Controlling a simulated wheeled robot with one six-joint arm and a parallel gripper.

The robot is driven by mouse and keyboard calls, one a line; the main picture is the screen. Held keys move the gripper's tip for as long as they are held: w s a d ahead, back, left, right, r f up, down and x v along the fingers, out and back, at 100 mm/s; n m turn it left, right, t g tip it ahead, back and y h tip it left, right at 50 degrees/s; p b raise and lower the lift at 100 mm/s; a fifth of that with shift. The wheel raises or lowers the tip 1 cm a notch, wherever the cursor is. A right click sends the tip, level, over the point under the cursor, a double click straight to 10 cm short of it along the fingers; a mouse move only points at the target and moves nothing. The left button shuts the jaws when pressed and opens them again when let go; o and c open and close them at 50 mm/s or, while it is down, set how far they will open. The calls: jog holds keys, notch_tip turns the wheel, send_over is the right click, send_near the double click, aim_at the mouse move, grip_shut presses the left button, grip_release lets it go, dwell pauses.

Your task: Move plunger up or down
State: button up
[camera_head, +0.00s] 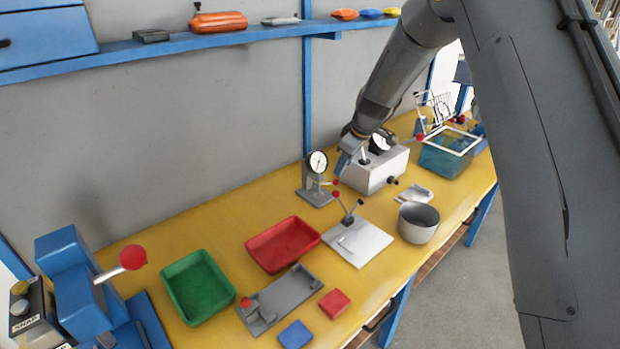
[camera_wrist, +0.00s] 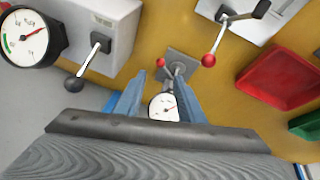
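A small dial gauge on a grey stand (camera_head: 317,162) stands on the yellow bench; a lever with a red ball end (camera_head: 335,182) sticks out beside it. In the wrist view the gauge dial (camera_wrist: 164,107) shows between my fingers, with the stand's base plate and two red balls (camera_wrist: 208,60) beyond. Which part is the plunger I cannot make out. My gripper (camera_wrist: 157,92) is open and empty, its two blue fingers wide apart. In the head view my gripper (camera_head: 346,152) is right of the dial, apart from it, partly hidden by my arm.
A grey-white box with a large dial (camera_head: 375,175) stands close to the right of my gripper. A metal plate with levers (camera_head: 357,243), a pot (camera_head: 418,222), a red tray (camera_head: 283,245) and a green tray (camera_head: 198,287) stand nearer. A grey wall and shelf are behind.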

jog(key=shift+p+x, duration=1.35)
jog(key=shift+x, duration=2.6)
jog(key=shift+d+f, duration=0.1)
jog(key=shift+d, duration=0.1)
